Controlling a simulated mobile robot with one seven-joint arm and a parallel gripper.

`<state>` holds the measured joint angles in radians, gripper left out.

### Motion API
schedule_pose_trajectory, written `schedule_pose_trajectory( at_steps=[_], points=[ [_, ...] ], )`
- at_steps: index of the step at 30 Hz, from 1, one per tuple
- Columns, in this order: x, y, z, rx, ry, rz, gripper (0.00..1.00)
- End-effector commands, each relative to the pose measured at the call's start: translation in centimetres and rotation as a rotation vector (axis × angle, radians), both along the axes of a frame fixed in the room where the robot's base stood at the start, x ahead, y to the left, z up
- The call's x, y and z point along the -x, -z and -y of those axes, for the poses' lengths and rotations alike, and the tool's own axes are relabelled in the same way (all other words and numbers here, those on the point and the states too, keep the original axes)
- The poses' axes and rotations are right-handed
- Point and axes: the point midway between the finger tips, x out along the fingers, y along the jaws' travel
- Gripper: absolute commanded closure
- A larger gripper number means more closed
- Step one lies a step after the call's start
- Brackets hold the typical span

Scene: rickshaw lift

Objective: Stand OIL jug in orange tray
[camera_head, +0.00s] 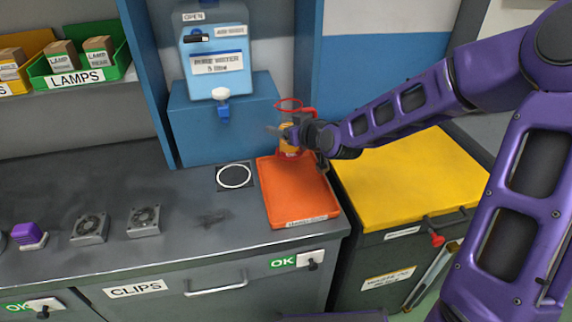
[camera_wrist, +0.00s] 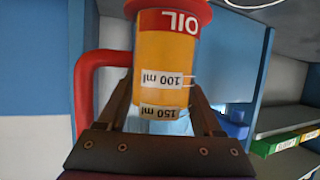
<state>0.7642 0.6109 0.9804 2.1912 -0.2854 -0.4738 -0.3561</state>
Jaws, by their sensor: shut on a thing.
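The OIL jug (camera_head: 289,152) is clear, with a red rim, a red handle and amber oil low inside. It also shows close up in the wrist view (camera_wrist: 166,60), with its OIL label and ml marks upside down there. My gripper (camera_head: 284,133) is shut on the jug, one finger on each side of its body in the wrist view. In the head view the jug looks upright, over the far end of the orange tray (camera_head: 297,199). I cannot tell whether its base touches the tray. The rest of the tray is empty.
A blue water dispenser (camera_head: 217,62) stands on a blue block behind the tray. A black pad with a white ring (camera_head: 234,176) lies left of the tray. A yellow-topped case (camera_head: 415,180) stands right. Two fan units (camera_head: 143,220) sit on the counter at left.

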Motion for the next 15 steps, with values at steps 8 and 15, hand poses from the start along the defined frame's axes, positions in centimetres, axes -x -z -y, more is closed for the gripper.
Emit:
schedule_pose_trajectory(
  at_steps=[8,15],
  points=[
    [-0.1,3.6,0.0,-0.003,0.001,0.001,1.00],
    [0.0,6.7,-0.1,-0.004,0.000,-0.002,1.00]
  ],
)
